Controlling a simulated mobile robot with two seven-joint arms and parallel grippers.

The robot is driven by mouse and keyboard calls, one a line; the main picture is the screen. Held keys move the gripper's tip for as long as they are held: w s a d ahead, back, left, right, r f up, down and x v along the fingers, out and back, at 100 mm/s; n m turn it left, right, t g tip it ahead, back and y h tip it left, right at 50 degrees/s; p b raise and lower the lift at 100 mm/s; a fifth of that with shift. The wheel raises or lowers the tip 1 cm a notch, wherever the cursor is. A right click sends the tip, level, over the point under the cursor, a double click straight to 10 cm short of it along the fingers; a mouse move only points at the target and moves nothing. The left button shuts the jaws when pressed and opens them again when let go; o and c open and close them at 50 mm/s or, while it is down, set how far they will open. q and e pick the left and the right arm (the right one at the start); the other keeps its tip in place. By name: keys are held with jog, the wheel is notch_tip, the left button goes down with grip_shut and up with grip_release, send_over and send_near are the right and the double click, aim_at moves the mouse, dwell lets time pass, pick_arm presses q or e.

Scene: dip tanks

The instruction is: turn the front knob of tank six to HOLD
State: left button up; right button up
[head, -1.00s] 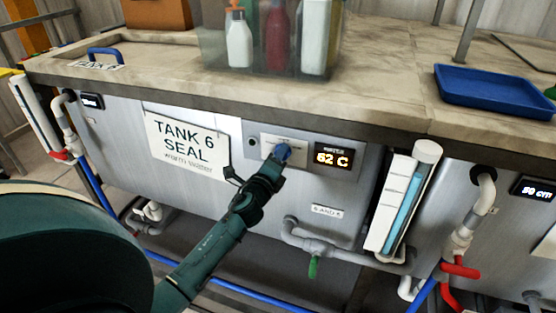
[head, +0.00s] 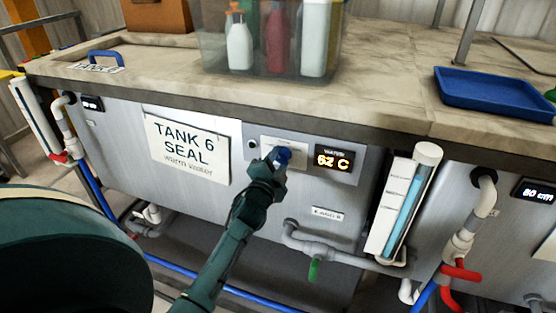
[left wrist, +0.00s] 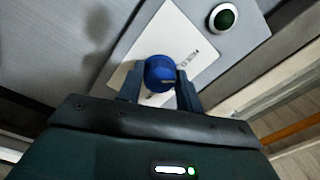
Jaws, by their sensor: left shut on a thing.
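The front knob of tank six (head: 281,156) is blue and sits on a white plate (head: 298,150) on the grey front panel. It also shows in the left wrist view (left wrist: 160,72); the plate's small lettering is too blurred to read. My left gripper (head: 277,163) is shut on the knob, with one finger on each side of it. The sign (head: 188,147) reads "TANK 6 SEAL warm water". The display (head: 333,164) right of the knob reads 62 C. My right gripper is not in view.
Above the panel is a stone-like worktop (head: 390,98) with a clear bin (head: 270,62) of bottles and a blue tray (head: 495,92). A sight tube (head: 407,205), grey pipes and a green-handled valve (head: 314,269) stand right of and below the knob.

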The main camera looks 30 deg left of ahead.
pick_arm(q)
jog(key=shift+n, duration=0.8)
jog(key=shift+n+p, duration=0.35)
jog(key=shift+n, duration=0.85)
jog(key=o, duration=1)
jog(key=shift+s+d, duration=0.1)
jog(key=shift+s, duration=0.05)
